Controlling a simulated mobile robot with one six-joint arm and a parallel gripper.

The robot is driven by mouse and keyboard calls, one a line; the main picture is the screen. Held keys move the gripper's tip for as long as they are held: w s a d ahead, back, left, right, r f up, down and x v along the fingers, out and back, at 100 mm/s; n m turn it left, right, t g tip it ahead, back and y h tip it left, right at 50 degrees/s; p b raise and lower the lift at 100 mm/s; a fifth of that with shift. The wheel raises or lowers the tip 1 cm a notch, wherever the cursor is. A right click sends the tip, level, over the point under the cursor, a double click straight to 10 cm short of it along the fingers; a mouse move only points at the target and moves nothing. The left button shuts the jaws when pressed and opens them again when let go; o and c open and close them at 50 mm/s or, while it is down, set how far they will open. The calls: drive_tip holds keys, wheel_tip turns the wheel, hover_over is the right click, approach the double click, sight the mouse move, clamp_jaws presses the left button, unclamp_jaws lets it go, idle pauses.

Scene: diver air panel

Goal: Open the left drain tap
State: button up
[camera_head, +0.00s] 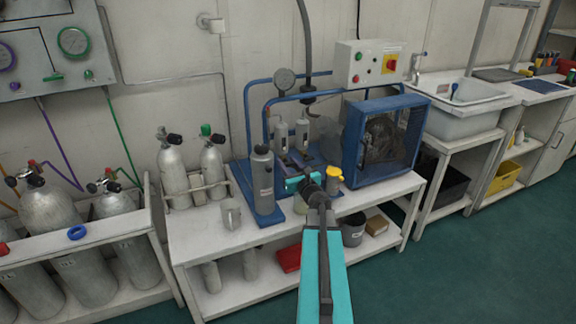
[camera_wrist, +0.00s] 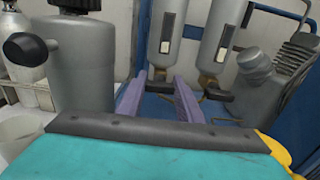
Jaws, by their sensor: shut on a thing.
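Two grey filter cylinders hang side by side on the blue compressor frame, the left one (camera_wrist: 166,38) and the right one (camera_wrist: 218,42) in the wrist view. The left drain tap (camera_wrist: 160,74) is a small dark handle below the left cylinder. My gripper (camera_wrist: 160,80) has its two purple fingers on either side of this tap and is shut on it. The right drain tap (camera_wrist: 218,95) sits just right of the fingers, apart from them. In the head view my gripper (camera_head: 289,175) hides most of the left tap.
A tall grey cylinder (camera_head: 263,180) with a black knob stands close to the left of my gripper. A yellow-capped container (camera_head: 334,180) is to the right. The blue caged fan (camera_head: 382,138) stands further right.

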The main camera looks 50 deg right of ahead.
drive_tip(key=shift+f+n+b, duration=0.1)
drive_tip(key=shift+n+b, duration=0.3)
drive_tip(key=shift+b, duration=0.25)
drive_tip(key=n+b, duration=0.2)
drive_tip(key=b, duration=0.1)
drive_tip(key=shift+f, duration=0.1)
drive_tip(key=n+b, duration=0.6)
drive_tip(key=b, duration=0.1)
drive_tip(key=shift+w+a+b, duration=0.1)
drive_tip(key=shift+b, duration=0.3)
drive_tip(key=n+b, duration=0.4)
drive_tip(key=b, duration=0.1)
drive_tip(key=shift+n, duration=0.4)
drive_tip(key=shift+r+n+b, duration=0.2)
drive_tip(key=shift+n+b, duration=1)
drive_tip(key=shift+b, duration=0.2)
drive_tip(key=o, duration=1.1)
